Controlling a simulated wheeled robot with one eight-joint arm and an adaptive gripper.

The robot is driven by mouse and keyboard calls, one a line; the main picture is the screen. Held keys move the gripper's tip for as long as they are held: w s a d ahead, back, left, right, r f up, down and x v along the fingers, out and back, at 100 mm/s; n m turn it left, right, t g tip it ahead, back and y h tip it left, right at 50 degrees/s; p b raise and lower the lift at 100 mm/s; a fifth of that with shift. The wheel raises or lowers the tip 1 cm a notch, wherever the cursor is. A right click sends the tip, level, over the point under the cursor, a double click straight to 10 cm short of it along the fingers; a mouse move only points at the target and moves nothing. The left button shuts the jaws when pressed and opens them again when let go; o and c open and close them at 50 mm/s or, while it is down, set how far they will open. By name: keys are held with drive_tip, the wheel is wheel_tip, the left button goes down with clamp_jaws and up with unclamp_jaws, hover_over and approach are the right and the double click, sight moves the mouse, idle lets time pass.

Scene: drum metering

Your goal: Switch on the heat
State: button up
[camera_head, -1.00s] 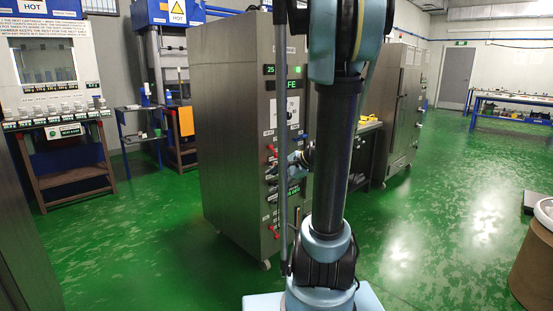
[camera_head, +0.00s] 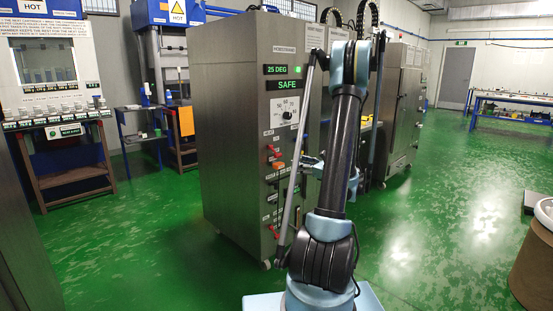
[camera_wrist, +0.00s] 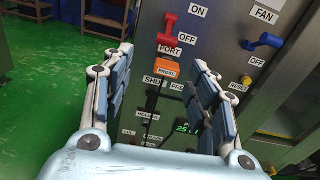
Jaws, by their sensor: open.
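The steel cabinet (camera_head: 235,130) shows "25 DEG" and "SAFE" on its displays, with a green lamp (camera_head: 298,69) and a dial (camera_head: 288,113) below. Red handles (camera_head: 273,150) sit lower on its front. My gripper (camera_wrist: 160,60) is open and empty, facing the panel below that switch.
Green floor is clear at right, up to a brown drum (camera_head: 535,260).

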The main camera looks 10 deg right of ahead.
sight(279, 156)
drive_tip(key=shift+m+t, duration=0.3)
drive_tip(key=shift+m, duration=0.1)
drive_tip(key=x, duration=1.7)
drive_tip(key=shift+w+d+f, duration=0.15)
drive_tip(key=shift+w+d, duration=0.15)
drive_tip(key=shift+d, duration=0.1)
drive_tip(key=shift+a, duration=0.1)
clamp_jaws()
